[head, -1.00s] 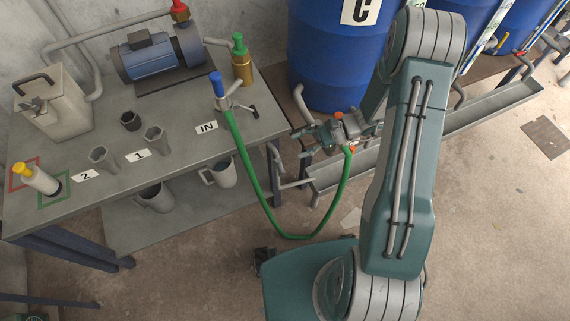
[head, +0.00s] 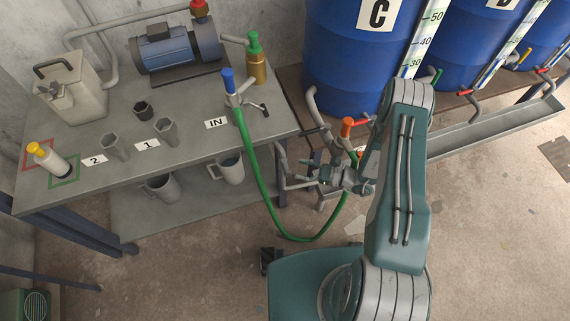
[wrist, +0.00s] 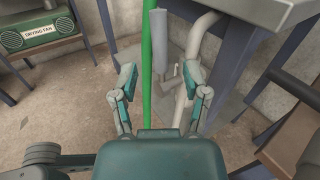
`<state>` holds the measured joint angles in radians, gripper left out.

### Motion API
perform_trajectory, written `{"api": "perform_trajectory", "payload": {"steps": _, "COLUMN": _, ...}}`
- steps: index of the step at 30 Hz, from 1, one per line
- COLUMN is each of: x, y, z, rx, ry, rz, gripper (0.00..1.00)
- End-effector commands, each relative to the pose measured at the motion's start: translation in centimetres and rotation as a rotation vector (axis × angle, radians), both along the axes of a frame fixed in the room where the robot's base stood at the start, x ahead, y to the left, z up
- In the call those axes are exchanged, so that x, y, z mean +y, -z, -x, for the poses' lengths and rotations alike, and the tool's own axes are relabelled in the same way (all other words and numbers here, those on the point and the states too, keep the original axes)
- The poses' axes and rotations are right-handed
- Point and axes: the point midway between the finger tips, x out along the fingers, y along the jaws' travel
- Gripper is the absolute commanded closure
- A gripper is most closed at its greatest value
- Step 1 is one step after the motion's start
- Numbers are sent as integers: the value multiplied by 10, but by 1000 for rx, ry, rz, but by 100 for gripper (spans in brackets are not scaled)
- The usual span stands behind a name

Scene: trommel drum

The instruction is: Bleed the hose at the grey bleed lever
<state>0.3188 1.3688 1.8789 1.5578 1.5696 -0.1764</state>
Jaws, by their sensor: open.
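A green hose (head: 262,195) runs from the IN fitting (head: 235,95) on the bench, loops low, and rises behind my gripper towards tank C. In the wrist view the hose (wrist: 147,60) stands upright ahead of my gripper. A grey bar-like handle (wrist: 158,40), which looks like the bleed lever, hangs just right of it; a bent grey pipe (wrist: 194,50) is further right. In the head view a grey upright piece (head: 281,158) shows by the bench's right end. My gripper (head: 308,172) points left towards it. It (wrist: 160,82) is open and empty, with no clear contact.
The bench (head: 190,178) carries a pump (head: 172,48), a jerrycan (head: 72,85), several cups and a yellow-capped bottle (head: 48,160). Blue tank C (head: 345,75) and a red-handled valve (head: 347,127) stand beside my arm. Open floor lies in front.

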Motion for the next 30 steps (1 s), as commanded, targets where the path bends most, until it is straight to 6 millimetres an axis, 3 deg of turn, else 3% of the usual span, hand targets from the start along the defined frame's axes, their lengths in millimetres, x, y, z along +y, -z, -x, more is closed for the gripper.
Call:
{"api": "perform_trajectory", "payload": {"steps": 3, "x": 23, "y": 0, "z": -6, "rx": -1, "ry": -6, "rz": 0, "gripper": 41}}
{"api": "perform_trajectory", "payload": {"steps": 9, "x": 48, "y": 0, "z": -15, "rx": -1, "ry": -3, "rz": 0, "gripper": 41}}
{"api": "perform_trajectory", "payload": {"steps": 21, "x": 57, "y": 0, "z": -18, "rx": -1, "ry": 0, "rz": 0, "gripper": 41}}
{"api": "perform_trajectory", "payload": {"steps": 23, "x": 57, "y": 0, "z": -18, "rx": -1, "ry": 0, "rz": 0, "gripper": 63}}
{"api": "perform_trajectory", "payload": {"steps": 25, "x": 57, "y": 0, "z": -18, "rx": -1, "ry": 0, "rz": 0, "gripper": 94}}
{"api": "perform_trajectory", "payload": {"steps": 26, "x": 57, "y": 0, "z": -18, "rx": -1, "ry": 0, "rz": 0, "gripper": 100}}
{"api": "perform_trajectory", "payload": {"steps": 30, "x": 57, "y": 0, "z": -18, "rx": -1, "ry": 0, "rz": 0, "gripper": 100}}
